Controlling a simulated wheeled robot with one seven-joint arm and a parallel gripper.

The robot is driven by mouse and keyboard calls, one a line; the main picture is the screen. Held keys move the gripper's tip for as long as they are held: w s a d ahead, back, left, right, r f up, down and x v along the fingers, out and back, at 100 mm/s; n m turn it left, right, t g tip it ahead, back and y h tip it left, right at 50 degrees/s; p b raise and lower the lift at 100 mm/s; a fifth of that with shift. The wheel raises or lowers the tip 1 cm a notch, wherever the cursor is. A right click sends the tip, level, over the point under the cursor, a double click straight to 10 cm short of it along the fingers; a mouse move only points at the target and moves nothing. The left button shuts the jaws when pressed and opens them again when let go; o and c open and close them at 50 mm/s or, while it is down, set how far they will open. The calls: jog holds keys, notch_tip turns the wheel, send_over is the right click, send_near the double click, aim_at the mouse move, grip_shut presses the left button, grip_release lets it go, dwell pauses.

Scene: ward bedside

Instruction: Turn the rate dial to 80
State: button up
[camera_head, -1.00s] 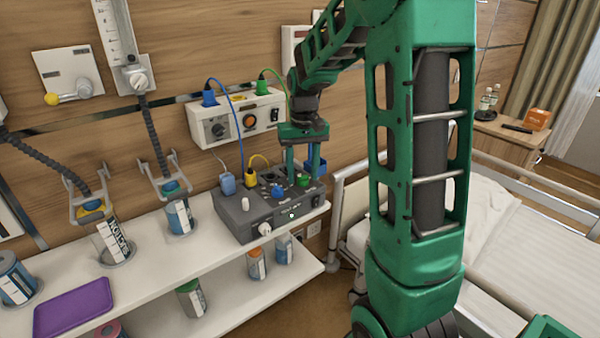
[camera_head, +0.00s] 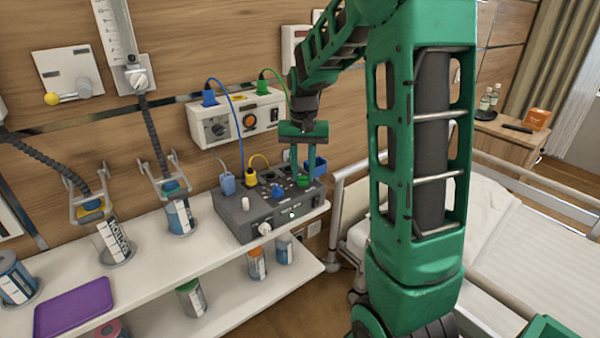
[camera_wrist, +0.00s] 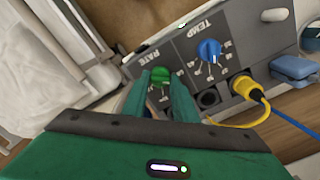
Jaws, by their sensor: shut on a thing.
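The rate dial is a green knob (camera_wrist: 160,75) beside the printed word RATE on the grey control unit (camera_head: 240,222). In the head view the green knob (camera_head: 304,181) sits at the unit's right end. My gripper (camera_wrist: 161,88) points down at the unit with one finger on each side of the green knob, shut on it. In the head view my gripper (camera_head: 301,180) stands upright over that end. The fingers hide part of the knob and its scale, so I cannot read the setting.
A blue TEMP dial (camera_wrist: 209,50) sits beside the rate dial. A yellow plug (camera_wrist: 243,85) with its cable and a blue plug (camera_wrist: 293,68) are close by. A blue box (camera_head: 316,165) stands behind the unit. The bed rail (camera_head: 345,185) is to the right.

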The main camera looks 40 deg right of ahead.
jog(key=m, duration=0.5)
jog(key=shift+w+a, duration=0.1)
jog(key=shift+m, duration=0.3)
dwell(0.4)
jog(key=o, duration=1)
jog(key=shift+o, duration=0.2)
notch_tip(320, 180, up, 11)
jog(key=shift+f, duration=0.1)
jog(key=s+a+f+n, duration=0.1)
jog(key=s+f+n, duration=0.2)
jog(key=s, duration=1.1)
jog(key=s+a+f+n, duration=0.2)
jog(key=s+f, duration=0.4)
jog(key=s, duration=0.9)
jog(key=shift+n, duration=0.8)
